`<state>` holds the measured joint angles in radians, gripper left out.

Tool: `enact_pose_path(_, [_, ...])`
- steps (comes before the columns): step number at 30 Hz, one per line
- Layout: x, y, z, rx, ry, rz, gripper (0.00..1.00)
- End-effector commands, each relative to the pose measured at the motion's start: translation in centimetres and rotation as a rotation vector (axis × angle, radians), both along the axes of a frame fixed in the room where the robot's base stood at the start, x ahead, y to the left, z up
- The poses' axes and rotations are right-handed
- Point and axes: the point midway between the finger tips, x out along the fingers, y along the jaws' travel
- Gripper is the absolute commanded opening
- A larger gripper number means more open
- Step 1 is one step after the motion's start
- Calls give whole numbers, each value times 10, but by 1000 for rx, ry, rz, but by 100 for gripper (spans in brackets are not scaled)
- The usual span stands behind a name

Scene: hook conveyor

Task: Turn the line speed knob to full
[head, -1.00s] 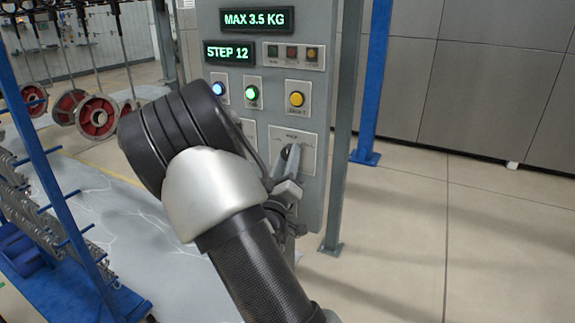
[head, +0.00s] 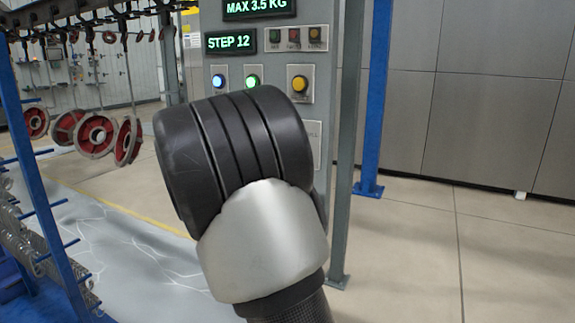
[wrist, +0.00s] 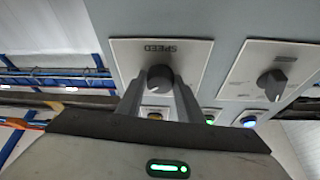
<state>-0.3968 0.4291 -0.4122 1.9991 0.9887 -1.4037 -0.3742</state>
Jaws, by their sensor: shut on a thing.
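The speed knob (wrist: 159,73) is a dark round knob on a light plate marked SPEED (wrist: 192,55), seen upside down in the wrist view. My gripper (wrist: 160,86) is shut on it, with one finger on each side. The knob's pointer and setting cannot be made out. In the head view my arm hides the knob and my gripper; only a strip of a light panel plate (head: 317,145) shows beside it.
A second dark knob (wrist: 272,84) sits on its own plate beside the speed plate. The grey control cabinet (head: 212,17) carries a STEP 12 display (head: 230,42), a blue button (head: 218,81), a green button (head: 252,82) and a yellow button (head: 299,84). Red wheels (head: 95,136) hang at left.

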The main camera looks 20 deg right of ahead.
Motion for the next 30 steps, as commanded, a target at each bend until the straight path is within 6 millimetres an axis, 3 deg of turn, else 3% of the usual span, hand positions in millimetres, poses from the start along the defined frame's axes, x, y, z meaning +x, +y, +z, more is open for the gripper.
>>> enact_pose_path(25, [1, 1, -1, 86, -104, 0, 11])
enact_pose_path(26, [1, 1, -1, 86, -104, 0, 38])
enact_pose_path(28, [1, 1, -1, 85, -104, 0, 50])
enact_pose_path(30, [1, 1, -1, 85, -104, 0, 52])
